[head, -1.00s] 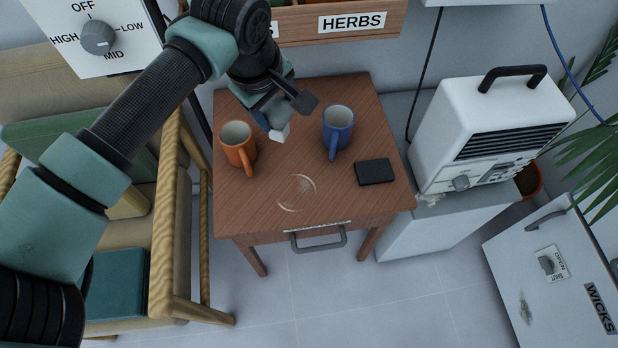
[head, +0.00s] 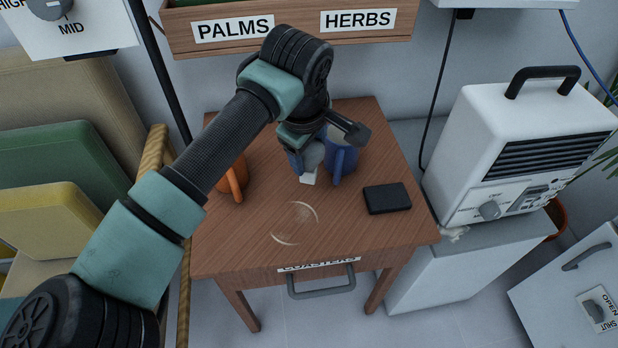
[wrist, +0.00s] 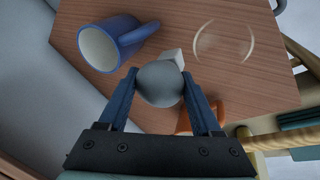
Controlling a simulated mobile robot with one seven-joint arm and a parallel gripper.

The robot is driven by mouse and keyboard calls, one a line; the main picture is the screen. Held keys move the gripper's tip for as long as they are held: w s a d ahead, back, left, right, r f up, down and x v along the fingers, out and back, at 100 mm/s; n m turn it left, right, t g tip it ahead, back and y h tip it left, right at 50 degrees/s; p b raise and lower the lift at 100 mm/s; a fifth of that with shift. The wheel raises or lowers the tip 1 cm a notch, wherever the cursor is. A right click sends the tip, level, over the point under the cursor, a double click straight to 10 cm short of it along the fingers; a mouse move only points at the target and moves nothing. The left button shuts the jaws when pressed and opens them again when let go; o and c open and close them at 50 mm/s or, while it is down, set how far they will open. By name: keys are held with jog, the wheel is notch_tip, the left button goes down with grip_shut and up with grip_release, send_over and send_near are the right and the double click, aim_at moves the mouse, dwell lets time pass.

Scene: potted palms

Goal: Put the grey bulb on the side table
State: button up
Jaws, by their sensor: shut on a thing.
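The grey bulb (wrist: 160,86) is a round grey ball with a white base (wrist: 175,58). My gripper (wrist: 160,76) is shut on it, one blue finger on each side. In the head view the bulb (head: 313,155) shows partly behind my gripper (head: 304,158), white base downward. It is over the back part of the brown wooden side table (head: 240,245). I cannot tell whether the base touches the tabletop. In the head view, the bulb appears close to the left of the blue mug.
The blue mug (head: 343,158) and an orange mug (head: 236,180), partly hidden by my arm, stand on the table. A black flat item (head: 387,198) lies at the right. The front middle, with a pale ring mark (head: 295,224), is clear. A white heater (head: 520,150) stands beyond.

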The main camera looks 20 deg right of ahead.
aim_at(309, 169)
jog(key=shift+f+b, duration=0.6)
jog(key=shift+f, duration=1.8)
jog(key=shift+f, duration=0.15)
jog(key=o, duration=1.4)
jog(key=shift+c, duration=0.2)
jog(key=shift+r, duration=0.25)
jog(key=p+v, duration=0.3)
jog(key=v, duration=0.9)
